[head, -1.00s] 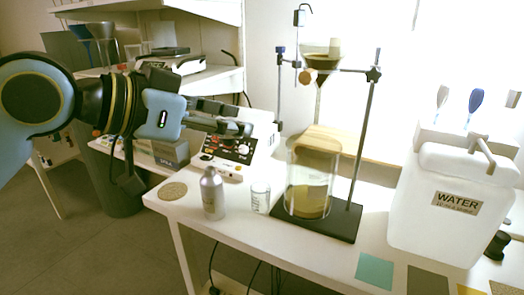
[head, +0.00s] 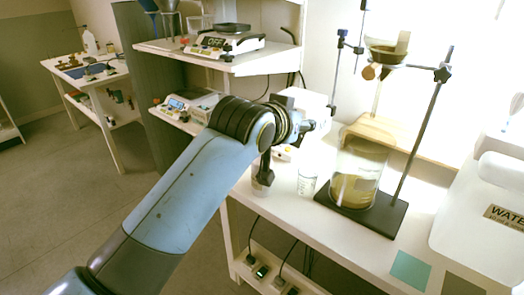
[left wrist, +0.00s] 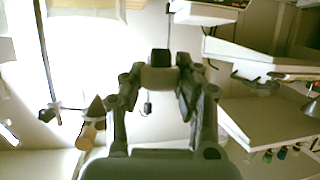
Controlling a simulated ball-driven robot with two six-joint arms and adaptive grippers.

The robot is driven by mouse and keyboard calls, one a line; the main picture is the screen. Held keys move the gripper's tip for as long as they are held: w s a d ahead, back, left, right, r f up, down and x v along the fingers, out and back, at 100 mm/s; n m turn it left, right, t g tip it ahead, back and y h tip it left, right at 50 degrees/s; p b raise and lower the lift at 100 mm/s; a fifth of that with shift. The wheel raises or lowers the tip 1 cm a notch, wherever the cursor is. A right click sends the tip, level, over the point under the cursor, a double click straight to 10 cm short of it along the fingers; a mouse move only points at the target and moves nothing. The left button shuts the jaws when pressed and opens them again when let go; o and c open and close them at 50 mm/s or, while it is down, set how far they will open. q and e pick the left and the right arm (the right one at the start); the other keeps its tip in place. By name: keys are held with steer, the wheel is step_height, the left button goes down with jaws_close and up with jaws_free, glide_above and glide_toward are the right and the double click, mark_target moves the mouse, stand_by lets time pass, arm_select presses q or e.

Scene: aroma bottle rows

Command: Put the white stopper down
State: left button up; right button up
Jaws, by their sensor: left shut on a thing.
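My left gripper (head: 314,124) is at the end of the arm that crosses the head view from the lower left. Its fingers are mostly hidden behind my wrist there. In the left wrist view the gripper (left wrist: 160,85) is shut on a small pale thing with a dark part, seemingly the white stopper (left wrist: 158,76). The stopper cannot be made out in the head view. My right gripper is not in view.
A small glass beaker (head: 307,181) stands right of the bottle. Beyond it are a large beaker (head: 354,182) with yellowish liquid and a stand with a black base (head: 378,217). A white water container (head: 478,225) is at the right. A shelf holds a balance (head: 222,44).

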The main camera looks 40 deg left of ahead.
arm_select(q)
steer(key=w+a+f, duration=0.3)
steer(key=a+f, duration=0.7)
steer(key=a, duration=0.1)
steer(key=shift+w+f, duration=0.2)
steer(key=shift+f, duration=0.1)
steer(key=shift+a, duration=0.1)
steer(key=shift+f, duration=0.2)
steer(key=o, duration=1.1)
